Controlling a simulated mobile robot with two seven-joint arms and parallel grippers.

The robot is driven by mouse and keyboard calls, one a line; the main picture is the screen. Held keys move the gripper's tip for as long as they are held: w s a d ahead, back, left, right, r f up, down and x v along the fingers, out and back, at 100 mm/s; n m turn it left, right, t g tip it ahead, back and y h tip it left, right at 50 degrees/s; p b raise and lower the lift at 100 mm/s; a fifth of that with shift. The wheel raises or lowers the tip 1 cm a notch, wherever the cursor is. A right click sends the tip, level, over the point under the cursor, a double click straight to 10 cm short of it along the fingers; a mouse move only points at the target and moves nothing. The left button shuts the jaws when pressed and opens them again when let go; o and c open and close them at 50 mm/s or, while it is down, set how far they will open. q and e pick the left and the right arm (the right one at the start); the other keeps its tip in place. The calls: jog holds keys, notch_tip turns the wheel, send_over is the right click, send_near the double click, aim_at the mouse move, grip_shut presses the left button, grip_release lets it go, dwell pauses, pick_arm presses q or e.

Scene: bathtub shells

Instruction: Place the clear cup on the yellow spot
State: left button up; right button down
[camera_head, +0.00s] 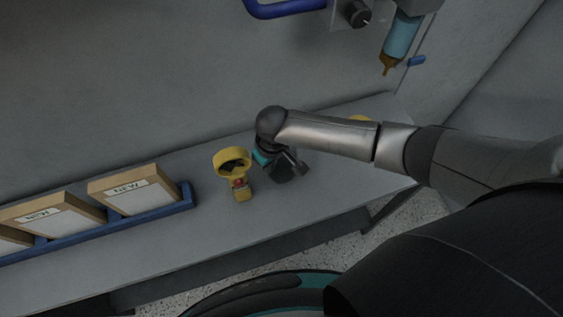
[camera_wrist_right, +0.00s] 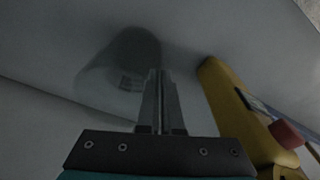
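In the right wrist view the clear cup (camera_wrist_right: 108,72) is a faint see-through shape with a dark round end and small markings. My right gripper (camera_wrist_right: 158,74) has its fingers close together at the cup's right edge, seemingly pinching its thin wall. In the head view my right gripper (camera_head: 298,168) is low over the bench, pointing down; I cannot make out the cup there. A yellow patch (camera_head: 360,118), possibly the yellow spot, shows at the bench's back right, mostly hidden behind my right arm. My left gripper is not in view.
A yellow ring-topped device (camera_head: 232,155) with a red part stands just left of my right gripper. A blue rack (camera_head: 165,209) with labelled boxes (camera_head: 132,191) lies farther left. A blue-bodied dispenser (camera_head: 401,38) hangs on the wall. Bare bench (camera_head: 345,178) lies right of the gripper.

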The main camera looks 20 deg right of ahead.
jog(key=shift+r, duration=0.1)
dwell(0.4)
jog(key=shift+r, duration=0.65)
notch_tip(320, 180, up, 18)
jog(key=p, duration=0.4)
jog(key=s+d+m+b, duration=0.4)
jog(key=d+b, duration=0.3)
jog(key=b, duration=0.8)
jog(key=shift+f+m+h, duration=0.3)
jog(key=shift+f+m, duration=0.05)
jog(key=shift+m, duration=0.15)
